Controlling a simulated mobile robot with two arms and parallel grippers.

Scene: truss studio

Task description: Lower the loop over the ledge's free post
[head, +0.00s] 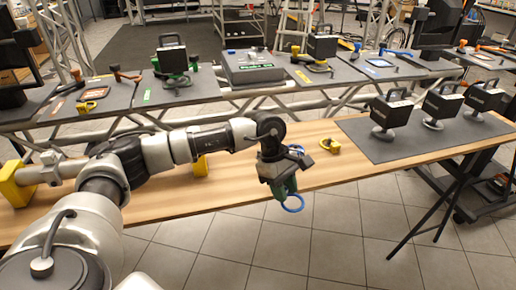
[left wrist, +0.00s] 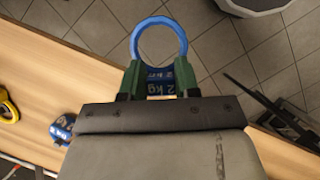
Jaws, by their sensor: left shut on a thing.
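My left gripper (head: 284,186), with green fingers, is shut on a blue strap marked "2 kg" (left wrist: 160,82). A round blue loop (head: 293,204) sticks out beyond the fingertips; it also shows in the left wrist view (left wrist: 160,38). In the head view the loop hangs at the front edge of the wooden ledge (head: 235,186), seen against the floor tiles. In the left wrist view the loop also lies over tiles, past the wood. I cannot make out a free post on the ledge. My right gripper is not in view.
Another blue item (left wrist: 62,128) and a yellow-and-black item (head: 330,145) are on the wood beside my gripper. A dark mat (head: 360,138) at right bears black boxes on round bases (head: 391,115). Behind, a truss-held counter (head: 205,90) carries several tools.

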